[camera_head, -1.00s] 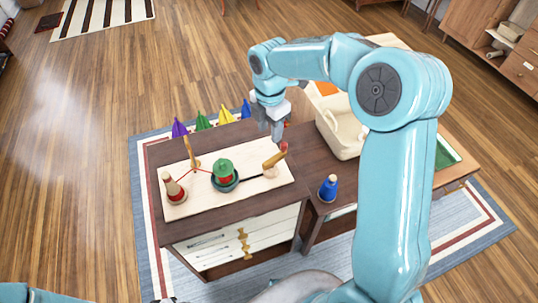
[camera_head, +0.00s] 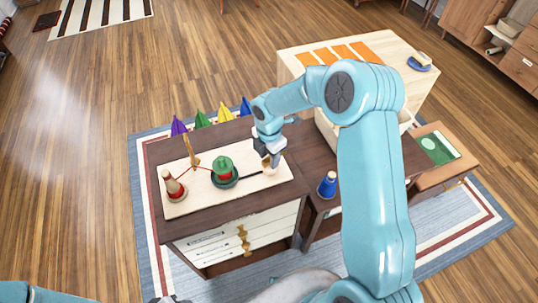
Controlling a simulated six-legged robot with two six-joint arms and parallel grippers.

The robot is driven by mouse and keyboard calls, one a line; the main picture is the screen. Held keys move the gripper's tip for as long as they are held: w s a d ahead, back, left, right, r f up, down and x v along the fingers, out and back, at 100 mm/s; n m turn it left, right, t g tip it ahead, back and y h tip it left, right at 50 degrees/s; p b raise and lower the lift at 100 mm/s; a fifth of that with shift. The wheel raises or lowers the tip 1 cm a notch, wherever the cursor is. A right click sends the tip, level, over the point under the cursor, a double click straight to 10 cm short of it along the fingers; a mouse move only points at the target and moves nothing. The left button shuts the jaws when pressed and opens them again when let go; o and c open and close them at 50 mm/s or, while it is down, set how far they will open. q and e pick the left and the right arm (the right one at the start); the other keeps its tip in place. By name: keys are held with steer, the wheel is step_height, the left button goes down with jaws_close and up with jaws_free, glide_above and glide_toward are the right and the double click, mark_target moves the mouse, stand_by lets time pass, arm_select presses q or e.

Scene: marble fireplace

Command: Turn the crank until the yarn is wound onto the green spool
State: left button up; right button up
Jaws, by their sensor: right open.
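The green spool (camera_head: 223,164) stands on a dark round base on the pale winding board (camera_head: 200,202), with some red on it below the green top. Red yarn (camera_head: 202,169) runs from a red-wound wooden spool (camera_head: 174,186) at the left, past an upright wooden guide (camera_head: 190,152), to the green spool. The crank (camera_head: 268,171) is at the board's right end, mostly hidden by my right gripper. My right gripper (camera_head: 272,160) is open, pointing down at the crank handle; contact cannot be made out. My left gripper is out of view; part of my left arm shows at the lower left.
Several coloured cones, such as the purple one (camera_head: 178,126), stand behind. A light table (camera_head: 400,97) with orange strips is at the back right, with a green-lined drawer (camera_head: 436,148) nearby.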

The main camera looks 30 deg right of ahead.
jaws_close()
steer(key=m+b, duration=0.2)
steer(key=m, duration=0.2)
steer(key=shift+w+b, duration=0.2)
steer(key=shift+b, duration=0.2)
steer(key=m+b, duration=0.3)
steer(key=m, duration=0.3)
steer(key=shift+w+d+m, duration=0.1)
steer(key=shift+m, duration=0.3)
steer(key=m+b, duration=0.1)
steer(key=m, duration=0.2)
steer(key=shift+m, duration=0.3)
steer(key=m+b, duration=0.1)
steer(key=m, duration=0.2)
steer(key=shift+d+m, duration=0.15)
steer(key=shift+m, duration=0.15)
steer(key=m+b, duration=0.1)
steer(key=m, duration=0.2)
steer(key=shift+d+m, duration=0.1)
steer(key=shift+m, duration=0.2)
steer(key=shift+r+m+b, duration=0.1)
steer(key=shift+m+b, duration=0.5)
steer(key=shift+m, duration=0.9)
